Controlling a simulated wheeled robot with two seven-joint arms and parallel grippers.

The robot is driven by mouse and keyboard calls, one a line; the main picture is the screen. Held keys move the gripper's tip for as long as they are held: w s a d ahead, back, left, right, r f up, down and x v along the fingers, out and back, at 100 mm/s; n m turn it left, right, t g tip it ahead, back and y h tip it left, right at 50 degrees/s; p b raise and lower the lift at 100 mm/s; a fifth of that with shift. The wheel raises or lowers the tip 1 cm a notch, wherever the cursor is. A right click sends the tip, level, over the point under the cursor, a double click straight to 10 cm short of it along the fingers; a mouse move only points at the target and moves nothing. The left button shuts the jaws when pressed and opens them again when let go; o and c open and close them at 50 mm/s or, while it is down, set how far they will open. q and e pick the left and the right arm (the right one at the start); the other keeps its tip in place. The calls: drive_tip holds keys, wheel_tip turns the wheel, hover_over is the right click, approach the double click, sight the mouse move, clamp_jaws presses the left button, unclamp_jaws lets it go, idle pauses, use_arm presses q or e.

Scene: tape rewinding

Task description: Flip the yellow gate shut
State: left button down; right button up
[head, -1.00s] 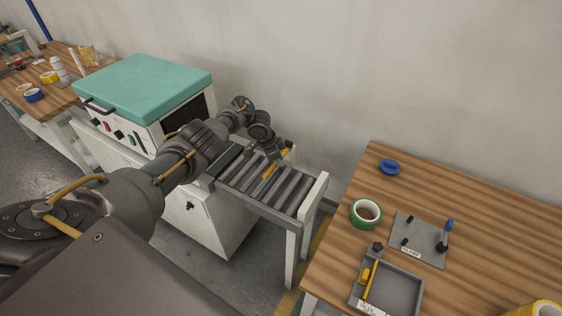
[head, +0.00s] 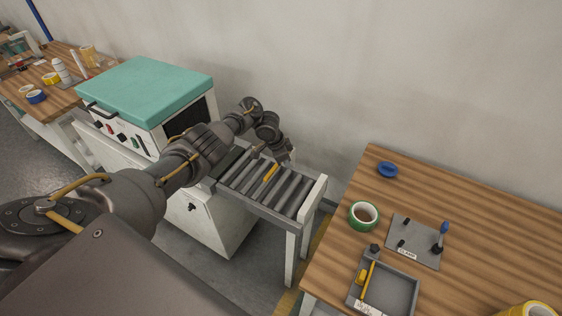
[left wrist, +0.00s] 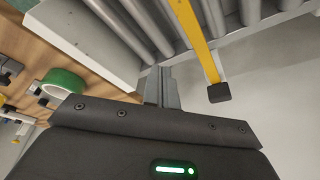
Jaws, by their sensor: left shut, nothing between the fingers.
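The yellow gate (head: 271,172) is a slim bar over the grey roller conveyor (head: 302,208); in the head view its far part is hidden behind my left gripper (head: 284,154). In the left wrist view the gate (left wrist: 197,38) runs down from the top edge across the rollers, with a black end block past the conveyor's side rail. My left gripper (left wrist: 160,78) is shut and empty, its fingertips at the rail, just left of the gate in that view. I cannot tell whether they touch the gate. My right gripper is out of view.
A teal-lidded machine (head: 145,90) stands at the conveyor's left end. The wooden table (head: 465,195) at right holds a green tape roll (head: 363,215), a blue ring (head: 387,170), a clamp plate (head: 412,232) and a grey tray (head: 398,290). The wall is close behind.

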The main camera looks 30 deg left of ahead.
use_arm(q)
wheel_tip(320, 180, up, 7)
drive_tip(key=a, duration=0.2)
drive_tip(key=shift+a+b, duration=0.2)
drive_tip(key=shift+b, duration=0.2)
drive_tip(key=shift+s+f, duration=0.15)
